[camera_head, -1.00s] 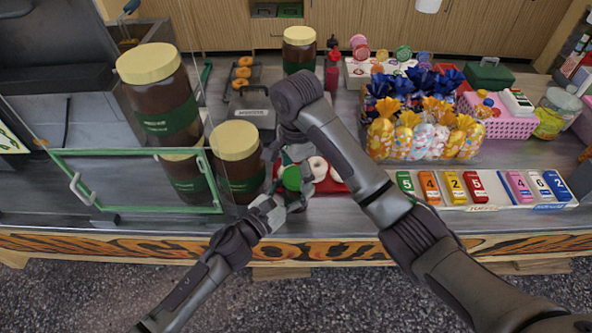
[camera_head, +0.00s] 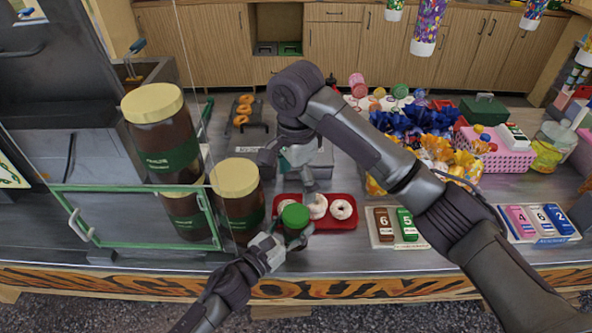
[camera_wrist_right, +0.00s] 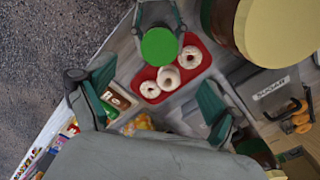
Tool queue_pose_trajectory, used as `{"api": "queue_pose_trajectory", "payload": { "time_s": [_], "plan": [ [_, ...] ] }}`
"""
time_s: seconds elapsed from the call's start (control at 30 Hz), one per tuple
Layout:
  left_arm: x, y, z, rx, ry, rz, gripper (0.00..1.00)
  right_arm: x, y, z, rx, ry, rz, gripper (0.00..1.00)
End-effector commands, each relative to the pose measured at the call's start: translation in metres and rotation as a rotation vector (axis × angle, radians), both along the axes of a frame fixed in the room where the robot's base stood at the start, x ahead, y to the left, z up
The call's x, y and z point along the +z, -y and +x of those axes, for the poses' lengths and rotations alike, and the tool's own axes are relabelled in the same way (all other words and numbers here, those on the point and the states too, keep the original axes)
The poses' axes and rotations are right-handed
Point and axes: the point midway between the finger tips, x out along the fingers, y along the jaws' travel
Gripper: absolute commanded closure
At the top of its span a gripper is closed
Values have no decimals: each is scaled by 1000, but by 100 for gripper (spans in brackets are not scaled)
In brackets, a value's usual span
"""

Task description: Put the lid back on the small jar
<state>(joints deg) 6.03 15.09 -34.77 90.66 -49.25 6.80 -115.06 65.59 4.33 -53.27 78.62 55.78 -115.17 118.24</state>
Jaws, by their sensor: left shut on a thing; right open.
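The small jar (camera_head: 295,233) stands upright at the front of the counter, dark, with a green lid (camera_head: 295,215) on its top. I cannot tell how firmly the lid is seated. My left gripper (camera_head: 284,244) is shut on the jar from the front, below the lid. My right gripper (camera_head: 288,172) is open and empty, behind and above the jar, apart from the lid. In the right wrist view the round green lid (camera_wrist_right: 159,46) shows from above, beyond the open fingers of my right gripper (camera_wrist_right: 157,80). The lid hides most of the jar there.
A red tray (camera_head: 345,223) with several white doughnuts lies right beside the jar. Large yellow-lidded jars (camera_head: 240,205) stand close on the left, by a green-framed glass panel (camera_head: 130,188). Number blocks (camera_head: 405,222) and wrapped sweets (camera_head: 440,150) are to the right.

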Motion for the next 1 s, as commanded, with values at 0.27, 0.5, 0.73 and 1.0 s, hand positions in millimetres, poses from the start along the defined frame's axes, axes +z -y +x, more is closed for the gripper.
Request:
{"api": "queue_pose_trajectory", "payload": {
  "time_s": [0.27,0.5,0.73,1.0],
  "plan": [
    [0,0,0,0,0,0,100,28,0,0,-2,0,-1,8],
    [0,0,0,0,0,0,100,29,0,0,-1,-1,0,8],
    [0,0,0,0,0,0,11,29,0,0,-1,-1,0,8],
    [0,0,0,0,0,0,10,29,0,0,-1,-1,0,8]
  ]
}}
